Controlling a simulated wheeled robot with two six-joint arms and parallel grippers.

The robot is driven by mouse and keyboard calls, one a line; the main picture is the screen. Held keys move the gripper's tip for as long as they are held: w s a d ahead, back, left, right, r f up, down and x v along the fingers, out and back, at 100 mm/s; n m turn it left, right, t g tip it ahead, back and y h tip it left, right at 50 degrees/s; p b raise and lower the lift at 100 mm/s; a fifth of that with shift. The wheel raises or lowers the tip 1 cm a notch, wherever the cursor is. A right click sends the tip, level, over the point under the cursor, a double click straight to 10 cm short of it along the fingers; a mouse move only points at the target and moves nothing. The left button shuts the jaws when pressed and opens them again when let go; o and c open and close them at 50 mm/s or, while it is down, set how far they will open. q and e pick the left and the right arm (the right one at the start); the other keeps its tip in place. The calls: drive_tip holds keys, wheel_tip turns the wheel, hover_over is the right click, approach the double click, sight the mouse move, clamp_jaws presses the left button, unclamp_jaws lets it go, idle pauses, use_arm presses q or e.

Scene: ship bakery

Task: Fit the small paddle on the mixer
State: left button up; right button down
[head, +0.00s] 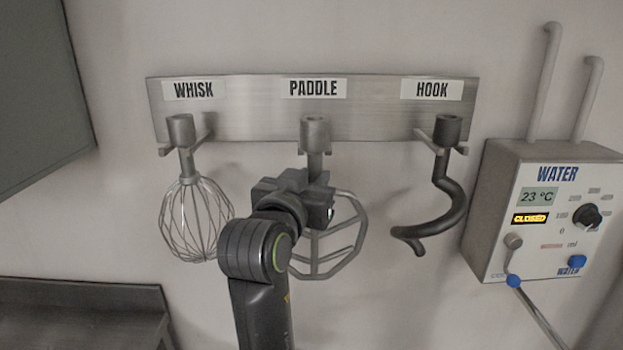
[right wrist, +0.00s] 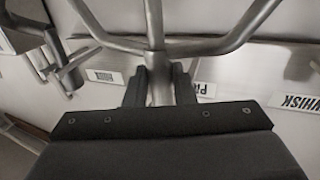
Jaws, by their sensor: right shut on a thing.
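The paddle (head: 343,236) is a grey open frame with a shaft and a round hub. It hangs at the middle place of the wall rack (head: 256,104), under the PADDLE label. My right gripper (head: 316,190) is in front of the paddle, at its shaft just below the hub. In the right wrist view, the two dark fingers (right wrist: 160,88) stand on either side of the paddle shaft (right wrist: 157,60) and are shut on it. The arm hides the left part of the paddle frame in the head view. The mixer and my left gripper are not in view.
A wire whisk (head: 190,220) hangs left of the paddle and a dark dough hook (head: 445,205) hangs right of it. A water dispenser box (head: 510,235) with pipes and a lever is on the right. A metal counter (head: 90,300) is at the lower left.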

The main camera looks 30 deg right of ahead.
drive_tip(key=s+a+b, duration=0.3)
drive_tip(key=s+b, duration=0.3)
drive_tip(key=b, duration=0.3)
drive_tip(key=shift+a, duration=0.2)
idle(1.2)
drive_tip(key=shift+r, duration=0.1)
idle(0.4)
